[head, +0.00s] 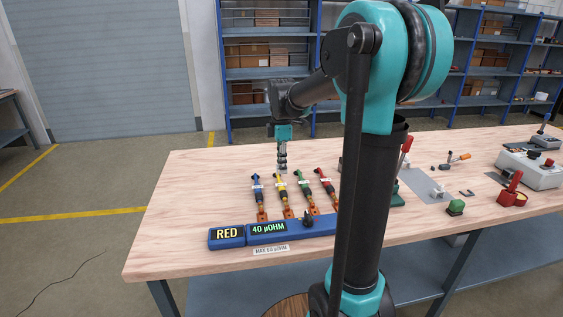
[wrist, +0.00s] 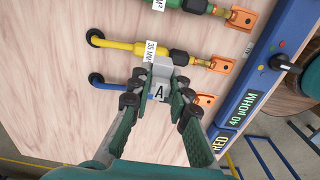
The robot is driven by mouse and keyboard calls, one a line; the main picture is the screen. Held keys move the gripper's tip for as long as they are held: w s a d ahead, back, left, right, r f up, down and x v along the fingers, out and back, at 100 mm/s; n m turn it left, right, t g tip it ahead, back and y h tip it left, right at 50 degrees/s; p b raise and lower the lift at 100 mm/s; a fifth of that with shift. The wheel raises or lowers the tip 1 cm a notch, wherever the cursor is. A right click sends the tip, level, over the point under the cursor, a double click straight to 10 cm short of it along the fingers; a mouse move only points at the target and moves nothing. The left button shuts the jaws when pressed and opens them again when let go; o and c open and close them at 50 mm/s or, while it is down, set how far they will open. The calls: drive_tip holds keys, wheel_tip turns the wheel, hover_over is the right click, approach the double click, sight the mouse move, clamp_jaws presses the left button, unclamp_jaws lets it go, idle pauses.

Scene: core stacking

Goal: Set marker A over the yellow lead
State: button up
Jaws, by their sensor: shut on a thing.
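My gripper (wrist: 160,86) is shut on marker A, a small pale grey block (wrist: 162,70) with a black letter A on its white face. In the wrist view the marker's far end lies against or over the edge of the yellow lead (wrist: 120,46), next to its white tag (wrist: 151,51); I cannot tell whether they touch. In the head view my gripper (head: 282,166) is above the table at the far end of the yellow lead (head: 280,189); the marker is too small to make out there. The blue lead (wrist: 107,84) is largely hidden behind my gripper.
A green lead (head: 305,190) and a red lead (head: 325,183) lie to the right of the yellow one. The leads end in orange lugs at a blue meter (head: 325,226) reading "40 µOHM" and "RED". Tools and a grey control box (head: 530,168) stand further right.

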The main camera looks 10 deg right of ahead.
hover_over(282, 187)
drive_tip(key=shift+f, duration=2.25)
drive_tip(key=shift+f, duration=0.9)
drive_tip(key=shift+r, duration=0.6)
drive_tip(key=shift+f, duration=0.7)
idle(1.0)
drive_tip(key=o, duration=0.9)
wheel_tip(282, 187, up, 12)
drive_tip(key=shift+r, duration=0.1)
